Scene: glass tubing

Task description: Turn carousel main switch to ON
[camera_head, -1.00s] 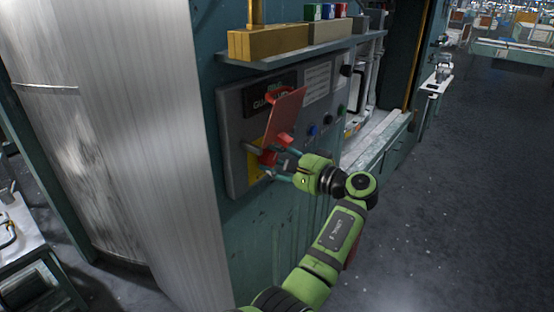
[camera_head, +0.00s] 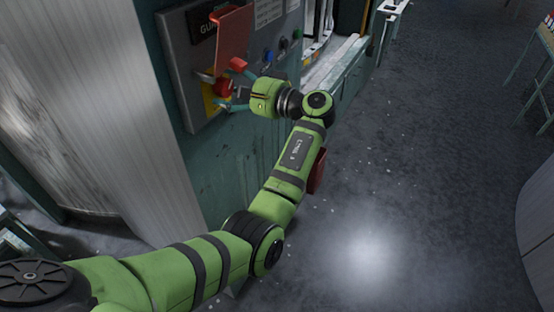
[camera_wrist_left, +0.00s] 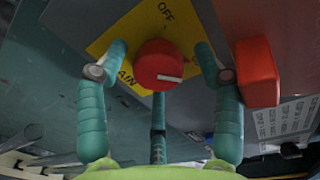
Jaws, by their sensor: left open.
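The main switch is a round red knob (camera_wrist_left: 158,66) on a yellow plate (camera_wrist_left: 108,38) in the left wrist view. A white line on the knob points right. "OFF" is printed above it; an "ON" label cannot be made out. In the head view the knob (camera_head: 223,87) sits on the grey panel (camera_head: 180,60), below a raised red guard flap (camera_head: 234,38). My left gripper (camera_head: 229,88) is open at the knob. Its teal fingers (camera_wrist_left: 160,56) stand on both sides, with a third below; contact cannot be told. My right gripper is not in view.
A red block (camera_wrist_left: 257,72) sits close to the right finger in the left wrist view. Blue (camera_head: 268,56) and green (camera_head: 298,34) buttons are farther right on the panel. A large metal cylinder (camera_head: 90,110) stands to the left.

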